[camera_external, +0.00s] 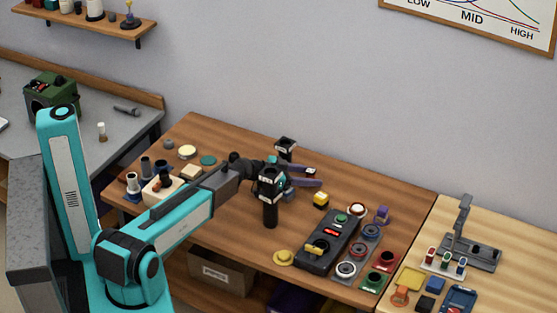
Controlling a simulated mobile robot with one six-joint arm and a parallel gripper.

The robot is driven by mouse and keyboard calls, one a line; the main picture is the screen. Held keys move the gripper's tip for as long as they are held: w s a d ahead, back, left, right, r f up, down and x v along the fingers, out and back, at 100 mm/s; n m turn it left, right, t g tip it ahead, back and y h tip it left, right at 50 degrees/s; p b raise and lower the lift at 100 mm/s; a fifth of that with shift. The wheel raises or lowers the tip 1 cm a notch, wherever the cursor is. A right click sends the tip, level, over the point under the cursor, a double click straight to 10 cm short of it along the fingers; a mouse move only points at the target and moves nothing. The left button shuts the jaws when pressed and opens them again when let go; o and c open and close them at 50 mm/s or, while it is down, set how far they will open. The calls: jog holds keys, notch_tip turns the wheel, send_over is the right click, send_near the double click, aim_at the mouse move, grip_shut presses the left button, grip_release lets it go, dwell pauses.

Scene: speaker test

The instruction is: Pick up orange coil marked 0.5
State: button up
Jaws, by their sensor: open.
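My gripper (318,177) is above the middle of the brown workbench (225,225). Its two dark fingers point right and stand apart, with nothing seen between them. I cannot single out an orange coil marked 0.5, as the markings are too small to read. An orange ring-like piece (407,286) lies on the lighter bench at the lower right, and I cannot tell whether it is a coil. Small brownish-orange pieces (165,179) sit by a pale block left of my arm. My arm and gripper hide part of the workbench.
A black test box (330,242) with a red display stands right of my gripper, beside several round parts (371,231). A grey stand (470,245) is on the light bench. The workbench's front left is mostly clear.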

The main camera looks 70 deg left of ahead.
aim_at(311, 171)
jog(key=shift+w, duration=0.1)
dwell(0.5)
jog(key=c, duration=1.1)
notch_tip(311, 171, up, 18)
jog(key=b, duration=0.4)
dwell(0.6)
